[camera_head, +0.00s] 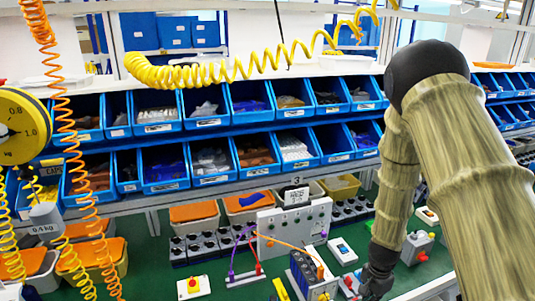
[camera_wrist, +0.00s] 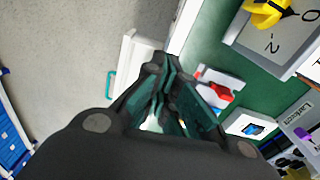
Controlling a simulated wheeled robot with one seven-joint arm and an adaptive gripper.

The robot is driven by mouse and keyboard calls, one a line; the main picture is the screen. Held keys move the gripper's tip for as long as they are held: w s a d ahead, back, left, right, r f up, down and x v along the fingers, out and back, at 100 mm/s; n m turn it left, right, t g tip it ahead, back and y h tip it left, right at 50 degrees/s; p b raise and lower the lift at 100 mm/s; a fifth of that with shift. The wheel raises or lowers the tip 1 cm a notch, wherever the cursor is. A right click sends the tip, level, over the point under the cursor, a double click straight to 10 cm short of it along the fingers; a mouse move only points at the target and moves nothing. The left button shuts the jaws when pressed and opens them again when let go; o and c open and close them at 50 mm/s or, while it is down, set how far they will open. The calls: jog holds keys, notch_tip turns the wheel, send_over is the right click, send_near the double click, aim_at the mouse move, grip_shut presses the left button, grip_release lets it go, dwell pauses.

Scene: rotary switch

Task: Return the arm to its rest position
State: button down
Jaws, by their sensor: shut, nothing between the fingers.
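My arm (camera_head: 450,150) comes in from the right in the head view and bends down to the green bench. My gripper (camera_head: 372,288) is low at the bottom edge there, beside a small device with a red part (camera_head: 349,284). In the wrist view the fingers of my gripper (camera_wrist: 165,66) are drawn together and empty. A grey box with a yellow rotary knob (camera_wrist: 268,12) and the marks 0 and 2 lies at the upper right, apart from the fingers. The device with the red part (camera_wrist: 217,93) lies just right of the fingers; I cannot tell if they touch.
Blue bins (camera_head: 200,110) stand in rows behind the bench. A grey panel (camera_head: 295,225), a small box with a blue button (camera_head: 342,250) and a red-button box (camera_head: 193,287) are on the green surface (camera_head: 155,260). Orange (camera_head: 60,110) and yellow (camera_head: 230,75) coiled hoses hang in front.

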jog(key=s+a+f+n+b, duration=0.2)
jog(key=s+f+n, duration=0.1)
jog(key=s+f, duration=0.45)
jog(key=s+a+f+n+h+b, duration=0.1)
jog(key=s+f+n+b, duration=0.1)
jog(key=s+f+n, duration=0.35)
jog(key=s+a+f+n+b, duration=0.1)
jog(key=s+a+f+b, duration=0.1)
jog(key=s+f, duration=0.7)
jog(key=s+a+n+y+b, duration=0.1)
jog(key=s+a+n, duration=0.2)
jog(key=s, duration=0.6)
jog(key=shift+s+a+f+n, duration=0.15)
jog(key=shift+a+f+n, duration=0.05)
jog(key=shift+a+n, duration=0.2)
